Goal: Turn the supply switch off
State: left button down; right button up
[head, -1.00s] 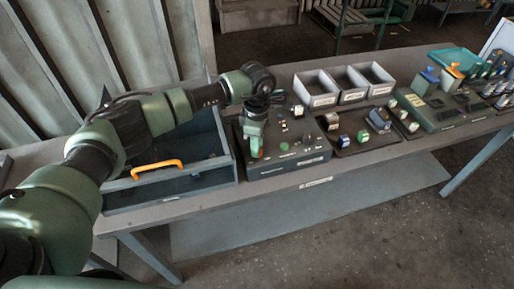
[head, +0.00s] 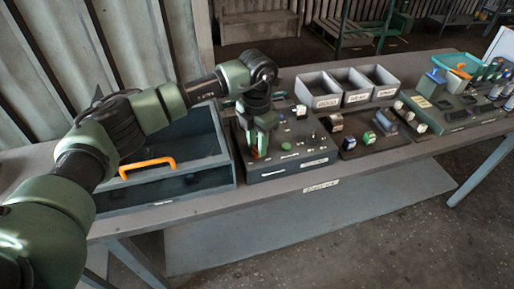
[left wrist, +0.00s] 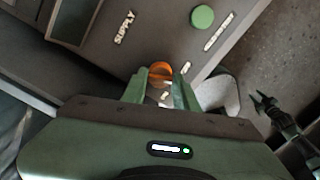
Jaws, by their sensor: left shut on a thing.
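The supply switch shows as an orange round knob (left wrist: 160,70) on a dark panel, near a white SUPPLY label (left wrist: 124,27) in the left wrist view. My left gripper (left wrist: 160,80) is shut on this knob, with a green finger on each side. Part of the knob is hidden by the fingers. In the head view my left gripper (head: 261,150) points down at the front left of the dark panel (head: 300,161). A dark green gripper, apparently my right one (left wrist: 264,101), shows small at the right edge of the left wrist view; its jaw state is unclear.
A green round button (left wrist: 202,16) is near the knob. A blue-grey open box (head: 205,140) with an orange handle (head: 147,167) stands left of the panel. Grey bins (head: 320,100) stand behind it. More small devices (head: 384,121) fill the bench to the right.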

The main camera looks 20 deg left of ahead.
pick_arm(q)
jog(key=shift+n+b, duration=0.8)
jog(key=shift+n, duration=1.1)
jog(key=shift+r, duration=0.1)
jog(key=c, duration=1.1)
grip_release()
jog(key=shift+w+r, duration=0.1)
jog(key=shift+r, duration=0.2)
notch_tip(320, 180, up, 7)
jog(key=shift+r+b, duration=0.1)
jog(key=shift+b, duration=0.95)
